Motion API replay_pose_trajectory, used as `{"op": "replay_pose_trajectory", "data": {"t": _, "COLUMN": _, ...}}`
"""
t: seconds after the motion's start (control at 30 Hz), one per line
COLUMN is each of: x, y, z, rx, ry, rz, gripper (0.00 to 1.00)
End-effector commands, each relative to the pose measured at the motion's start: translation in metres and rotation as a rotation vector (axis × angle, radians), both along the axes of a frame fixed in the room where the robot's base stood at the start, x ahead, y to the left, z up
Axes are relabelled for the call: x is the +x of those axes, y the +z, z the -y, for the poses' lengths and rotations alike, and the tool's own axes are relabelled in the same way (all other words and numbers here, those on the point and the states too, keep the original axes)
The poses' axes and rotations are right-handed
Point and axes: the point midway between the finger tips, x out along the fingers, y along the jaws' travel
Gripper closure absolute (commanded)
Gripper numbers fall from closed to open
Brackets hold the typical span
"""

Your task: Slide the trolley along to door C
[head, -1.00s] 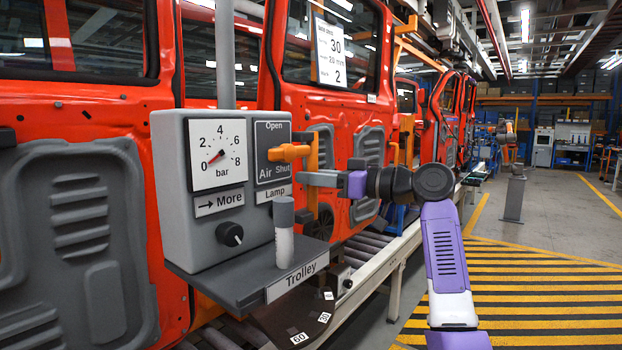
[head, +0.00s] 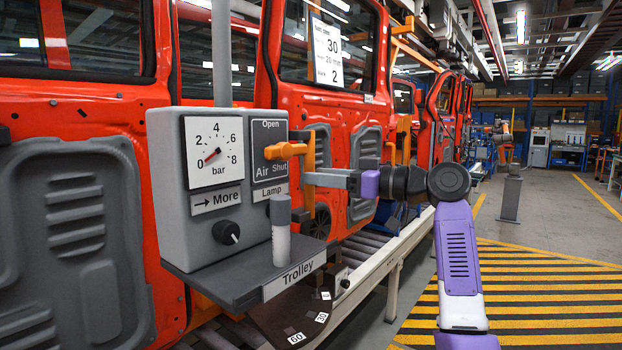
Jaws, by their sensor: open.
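The trolley (head: 185,225) is a grey box with a shelf labelled "Trolley". It stands in front of a red car body. Its pressure gauge (head: 213,152) has its needle near 0. An orange lever (head: 285,150) lies level on the Air panel between "Open" and "Shut". An upright orange bar (head: 310,150) shows at the trolley's right side. My gripper (head: 306,180) is open, with its grey fingers at this bar; I cannot tell whether they touch it. No letter marking door C is readable.
A pale rail (head: 385,255) runs along the line of red doors (head: 345,120).

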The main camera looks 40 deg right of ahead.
Motion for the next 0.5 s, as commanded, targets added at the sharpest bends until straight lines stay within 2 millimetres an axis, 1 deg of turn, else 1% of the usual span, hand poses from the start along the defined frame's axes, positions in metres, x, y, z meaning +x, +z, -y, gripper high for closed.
{"op": "replay_pose_trajectory", "data": {"t": 0.03, "x": -0.008, "y": -0.002, "z": 0.006, "rx": 0.0, "ry": -0.003, "rz": 0.001, "gripper": 0.56}}
{"op": "replay_pose_trajectory", "data": {"t": 0.1, "x": -0.018, "y": -0.001, "z": 0.011, "rx": 0.0, "ry": -0.001, "rz": 0.001, "gripper": 0.56}}
{"op": "replay_pose_trajectory", "data": {"t": 0.23, "x": -0.033, "y": -0.001, "z": 0.019, "rx": 0.0, "ry": -0.002, "rz": 0.001, "gripper": 0.56}}
{"op": "replay_pose_trajectory", "data": {"t": 0.33, "x": -0.039, "y": 0.0, "z": 0.022, "rx": 0.0, "ry": 0.0, "rz": 0.001, "gripper": 0.56}}
{"op": "replay_pose_trajectory", "data": {"t": 0.5, "x": -0.042, "y": 0.0, "z": 0.024, "rx": 0.001, "ry": 0.001, "rz": 0.0, "gripper": 0.56}}
